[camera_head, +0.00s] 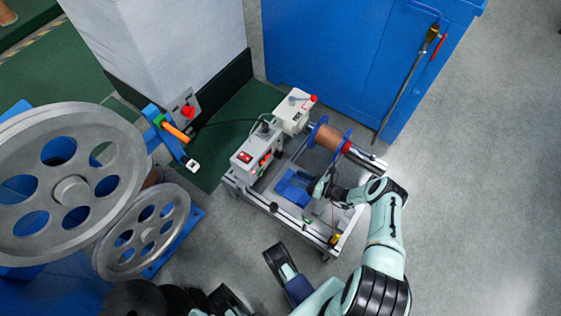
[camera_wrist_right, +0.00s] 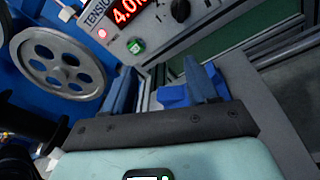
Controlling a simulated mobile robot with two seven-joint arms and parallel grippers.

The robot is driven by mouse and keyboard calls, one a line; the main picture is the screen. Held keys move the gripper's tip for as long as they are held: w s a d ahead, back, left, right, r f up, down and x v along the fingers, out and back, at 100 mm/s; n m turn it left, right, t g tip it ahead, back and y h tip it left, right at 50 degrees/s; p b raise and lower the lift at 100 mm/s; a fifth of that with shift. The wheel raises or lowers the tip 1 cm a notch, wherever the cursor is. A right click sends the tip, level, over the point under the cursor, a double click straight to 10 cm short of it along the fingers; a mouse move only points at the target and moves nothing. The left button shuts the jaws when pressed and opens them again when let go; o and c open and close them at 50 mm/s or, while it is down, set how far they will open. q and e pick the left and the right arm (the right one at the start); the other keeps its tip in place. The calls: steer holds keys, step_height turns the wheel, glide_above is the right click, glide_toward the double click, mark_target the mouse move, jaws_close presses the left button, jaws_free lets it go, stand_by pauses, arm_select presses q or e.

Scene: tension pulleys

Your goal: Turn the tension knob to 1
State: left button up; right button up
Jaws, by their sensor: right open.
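The tension control box (camera_head: 258,148) is grey and stands on the bench frame. In the right wrist view its panel (camera_wrist_right: 104,12) reads "TENSION" with a red display (camera_wrist_right: 130,8) that starts with 4.0; its last part is cut off. The dark tension knob (camera_wrist_right: 180,10) is at the top of that view, right of a green button (camera_wrist_right: 136,46). My right gripper (camera_head: 322,186) is in front of the box, low over the bench. Its two blue fingers (camera_wrist_right: 162,88) are apart with nothing between them, clear of the knob.
A copper wire spool (camera_head: 328,138) with blue flanges sits behind my right gripper. A blue block (camera_head: 292,187) lies on the bench frame close to the gripper. Large grey pulleys (camera_head: 70,190) stand at left. A blue cabinet (camera_head: 340,55) is behind. The floor at right is clear.

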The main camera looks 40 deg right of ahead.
mark_target(279, 154)
steer(key=shift+m+t+h, duration=0.8)
steer(key=shift+m+t, duration=0.1)
steer(key=d, duration=0.4)
steer(key=shift+s, duration=0.2)
steer(key=shift+w+r, duration=0.15)
steer(key=shift+w, duration=0.15)
arm_select(q)
steer(key=s+f+g+b, duration=0.2)
steer(key=s+f+b, duration=0.1)
steer(key=s, duration=0.3)
steer(key=shift+a+f, duration=0.35)
steer(key=shift+f, duration=0.4)
arm_select(e)
steer(key=x, duration=1.2)
steer(key=shift+w, duration=0.25)
steer(key=shift+a, duration=0.15)
steer(key=c, duration=1.1)
